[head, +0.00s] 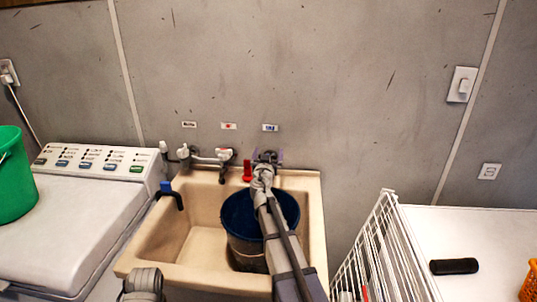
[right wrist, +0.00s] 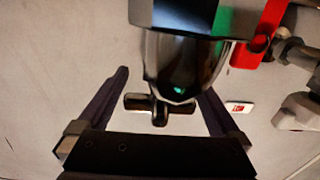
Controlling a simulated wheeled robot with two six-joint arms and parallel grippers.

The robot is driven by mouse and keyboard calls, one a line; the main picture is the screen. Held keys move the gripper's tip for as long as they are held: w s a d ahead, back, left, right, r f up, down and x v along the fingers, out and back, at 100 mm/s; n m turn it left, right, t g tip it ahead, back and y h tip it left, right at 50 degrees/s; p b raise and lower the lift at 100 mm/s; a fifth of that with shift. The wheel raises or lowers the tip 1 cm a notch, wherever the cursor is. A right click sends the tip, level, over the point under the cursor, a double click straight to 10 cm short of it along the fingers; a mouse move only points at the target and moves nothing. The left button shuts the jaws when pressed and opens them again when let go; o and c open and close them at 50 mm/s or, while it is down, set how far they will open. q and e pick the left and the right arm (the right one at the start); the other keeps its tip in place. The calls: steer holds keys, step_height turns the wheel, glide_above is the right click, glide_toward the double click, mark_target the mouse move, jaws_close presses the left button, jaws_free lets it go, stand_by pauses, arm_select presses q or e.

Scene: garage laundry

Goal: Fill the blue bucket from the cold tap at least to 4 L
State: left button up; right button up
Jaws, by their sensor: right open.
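The blue bucket (head: 240,222) stands upright in the beige sink (head: 175,230). My right arm crosses in front of it, and I cannot tell how much water it holds. My right gripper (head: 266,160) is at the tap on the wall below the blue label (head: 270,128). In the right wrist view, the open fingers of the right gripper (right wrist: 162,98) stand on either side of a dark cross-shaped tap handle (right wrist: 158,108), with gaps on both sides. Any water stream is hidden. My left gripper is out of view.
A washing machine (head: 75,215) with a green bucket (head: 14,180) stands left. A white wire rack (head: 375,250) and a white top (head: 470,230) are right.

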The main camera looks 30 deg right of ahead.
steer(key=shift+c, duration=0.2)
steer(key=c, duration=1.1)
steer(key=shift+n+y, duration=0.3)
steer(key=shift+y, duration=0.1)
steer(key=shift+w+a+n+t+y, duration=0.1)
steer(key=shift+a+n+t+y, duration=0.35)
steer(key=shift+n+y, duration=1.25)
steer(key=shift+w+a+n+t+y, duration=0.1)
steer(key=shift+a+n+t+y, duration=0.3)
steer(key=shift+n+y, duration=1.35)
steer(key=shift+a+n+t+y, duration=0.3)
steer(key=shift+n+t+y, duration=0.3)
steer(key=shift+y, duration=2.15)
steer(key=o, duration=1.1)
